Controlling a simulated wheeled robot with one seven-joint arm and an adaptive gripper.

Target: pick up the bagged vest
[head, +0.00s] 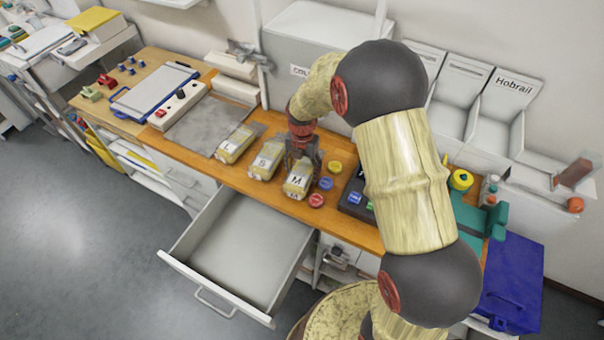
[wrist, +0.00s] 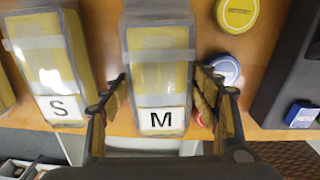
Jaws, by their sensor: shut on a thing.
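Three bagged yellow vests in clear wrap lie in a row on the wooden counter. The bagged vest marked M (head: 297,184) is the rightmost; it also shows in the wrist view (wrist: 160,66). The bagged vest marked S (head: 265,160) is just left of it, and another bagged vest (head: 234,145) lies farther left, its letter too small to be sure of. My gripper (head: 303,160) points down over the M bag. In the wrist view its fingers stand on both sides of the M bag, shut on it. I cannot see any lift off the counter.
Yellow, blue and red round discs (head: 317,200) lie right of the M bag, then a dark tray (head: 352,208). An open, empty drawer (head: 235,245) juts out below the counter. A grey mat (head: 202,123) lies left; a grey cabinet (head: 312,42) stands behind.

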